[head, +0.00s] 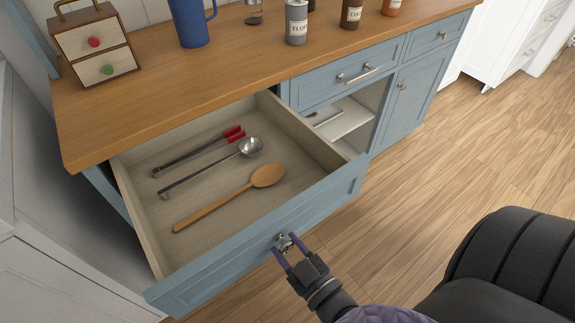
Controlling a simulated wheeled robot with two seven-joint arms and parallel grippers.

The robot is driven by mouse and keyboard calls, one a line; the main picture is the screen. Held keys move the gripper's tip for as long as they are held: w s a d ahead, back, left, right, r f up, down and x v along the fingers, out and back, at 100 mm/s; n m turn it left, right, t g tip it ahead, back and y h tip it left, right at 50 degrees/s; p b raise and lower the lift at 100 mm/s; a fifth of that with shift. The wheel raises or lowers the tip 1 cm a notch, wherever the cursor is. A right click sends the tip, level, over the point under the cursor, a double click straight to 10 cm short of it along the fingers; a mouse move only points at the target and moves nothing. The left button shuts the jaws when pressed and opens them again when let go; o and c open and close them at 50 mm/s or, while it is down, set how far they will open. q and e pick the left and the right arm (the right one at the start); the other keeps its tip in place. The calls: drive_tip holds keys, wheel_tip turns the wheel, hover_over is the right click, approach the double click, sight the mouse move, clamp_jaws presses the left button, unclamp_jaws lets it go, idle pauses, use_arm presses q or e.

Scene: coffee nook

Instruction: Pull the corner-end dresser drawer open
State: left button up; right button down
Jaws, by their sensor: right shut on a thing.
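The corner-end drawer (325,203) is a blue-fronted drawer at the left end of the dresser, and it stands far out from the cabinet. Inside lie red-tipped tongs (196,154), a metal ladle (212,165) and a wooden spoon (230,196). My right gripper (284,243) is at the middle of the drawer front, shut on the drawer's small metal handle (285,240), which its fingers partly hide. My left gripper is not in view.
The wooden counter (240,65) holds a small two-drawer box (93,43), a blue pitcher (192,22) and several jars. Another closed drawer (350,74) is right of the open one, above an open shelf (345,120). A black padded seat (510,265) stands at lower right. Wooden floor lies clear between.

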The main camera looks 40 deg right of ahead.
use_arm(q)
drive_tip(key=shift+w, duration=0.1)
use_arm(e)
drive_tip(key=shift+c, duration=1.3)
unclamp_jaws()
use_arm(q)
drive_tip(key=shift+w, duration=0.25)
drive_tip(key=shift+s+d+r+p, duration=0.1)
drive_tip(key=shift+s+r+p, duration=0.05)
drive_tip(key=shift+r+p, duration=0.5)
use_arm(e)
drive_tip(key=s, duration=1)
drive_tip(key=shift+d, duration=0.2)
